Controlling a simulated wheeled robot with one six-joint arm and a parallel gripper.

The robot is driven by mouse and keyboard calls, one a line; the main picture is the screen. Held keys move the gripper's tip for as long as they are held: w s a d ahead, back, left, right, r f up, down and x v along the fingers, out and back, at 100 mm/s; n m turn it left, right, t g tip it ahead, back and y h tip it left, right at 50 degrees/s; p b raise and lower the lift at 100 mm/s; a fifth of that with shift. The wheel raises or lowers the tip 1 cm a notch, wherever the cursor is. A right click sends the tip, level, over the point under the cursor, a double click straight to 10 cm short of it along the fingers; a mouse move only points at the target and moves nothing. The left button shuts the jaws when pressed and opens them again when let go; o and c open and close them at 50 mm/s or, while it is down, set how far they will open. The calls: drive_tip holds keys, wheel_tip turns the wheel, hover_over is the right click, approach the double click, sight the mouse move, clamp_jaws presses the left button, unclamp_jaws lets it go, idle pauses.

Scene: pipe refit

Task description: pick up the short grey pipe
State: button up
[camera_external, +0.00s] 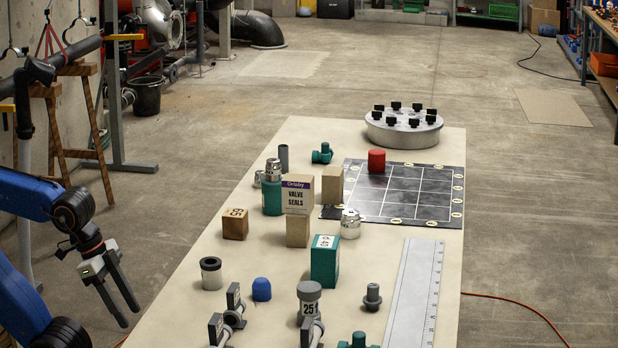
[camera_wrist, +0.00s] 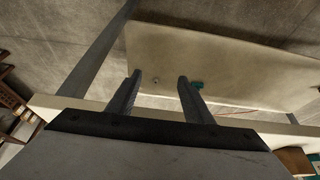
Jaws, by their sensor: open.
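My gripper (camera_external: 129,314) is open and empty, off the table's left side, well short of the grey pipe. Its two fingers also show spread in the wrist view (camera_wrist: 159,78). The grey pipe cannot be made out in the wrist view.
The table (camera_external: 185,312) holds wooden blocks, a valve seals box (camera_external: 298,196), a green block (camera_external: 325,262), a blue cap (camera_external: 262,289) and valve parts. A gridded black mat (camera_external: 400,190) with a red cylinder (camera_external: 376,161), a round grey flange (camera_external: 404,131) and a ruler (camera_external: 415,290) lie right.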

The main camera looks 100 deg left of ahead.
wheel_tip(320, 180, up, 28)
drive_tip(key=w+a+r+n+y, duration=0.1)
drive_tip(key=w+a+r+n, duration=0.25)
drive_tip(key=w+a, duration=0.55)
drive_tip(key=w+a+r+n+y, duration=0.1)
drive_tip(key=w+a+r+n, duration=0.1)
drive_tip(key=w+a+r, duration=0.5)
drive_tip(key=w+a+f+n+g, duration=0.1)
drive_tip(key=w+a, duration=0.3)
drive_tip(key=a, duration=0.4)
drive_tip(key=w+a+f+n, duration=0.1)
drive_tip(key=w+a, duration=0.3)
drive_tip(key=a, duration=0.4)
drive_tip(key=n+g+y, duration=0.2)
drive_tip(key=n+g, duration=0.1)
drive_tip(key=n, duration=0.4)
hover_over(286, 159)
drive_tip(key=s+d, duration=0.3)
drive_tip(key=d, duration=0.1)
wheel_tip(286, 159, down, 9)
drive_tip(key=shift+t, duration=0.3)
drive_tip(key=x, duration=1.5)
drive_tip(key=d+x, duration=0.1)
drive_tip(key=x, duration=0.6)
drive_tip(key=shift+s+f, duration=0.1)
drive_tip(key=shift+f, duration=0.3)
drive_tip(key=c, duration=1.1)
